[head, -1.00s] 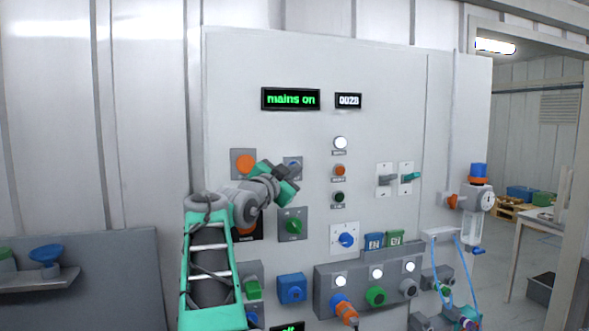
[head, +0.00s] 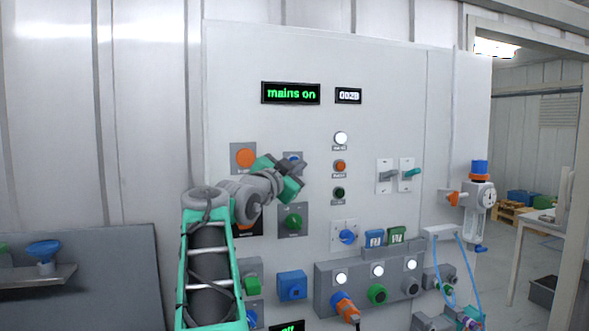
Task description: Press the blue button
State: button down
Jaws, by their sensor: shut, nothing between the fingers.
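A blue button (head: 293,157) on a square grey plate sits in the upper left part of the panel, right of a large orange button. My gripper (head: 297,168), teal and dark grey, is in front of the lower part of this plate and partly hides it. The gripper is shut and empty. Whether its fingertips touch the button I cannot tell. The panel's display (head: 291,93) reads "mains on" in green.
The orange button (head: 244,158) is close on the left, a green knob (head: 293,221) just below. A blue knob (head: 347,237), a blue box (head: 292,285) and levers (head: 387,175) are also on the panel (head: 236,60).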

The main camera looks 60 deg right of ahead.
jog(key=shift+s+a+b, duration=1.1)
jog(key=shift+s+a, duration=0.15)
jog(key=w+a+f+n+t+y, duration=0.6)
jog(key=w+a+f, duration=0.4)
jog(key=w+f, duration=0.35)
jog(key=w+a+f+n+t+y, duration=0.1)
jog(key=w+a+f+n+y, duration=0.25)
jog(key=a+f, duration=0.4)
jog(key=w+a+f+n+t+y, duration=0.1)
jog(key=w+a+f+n+y, duration=0.1)
jog(key=w+a+f+n, duration=0.45)
jog(key=s+a+f+n+g+y, duration=0.1)
jog(key=s+a+f+n+y, duration=0.15)
jog(key=a+f, duration=0.55)
jog(key=s+a+f+n+y, duration=0.25)
jog(key=s+a+f, duration=0.2)
jog(key=a, duration=0.55)
jog(key=s+a+f+n+g+y, duration=0.3)
jog(key=s+a+f+n, duration=0.1)
jog(key=s+a+f, duration=0.6)
jog(key=a+f, duration=0.1)
jog(key=a, duration=0.1)
jog(key=shift+a+f+n+g, duration=0.25)
jog(key=shift+a+n+g, duration=0.05)
jog(key=shift+a+g, duration=0.1)
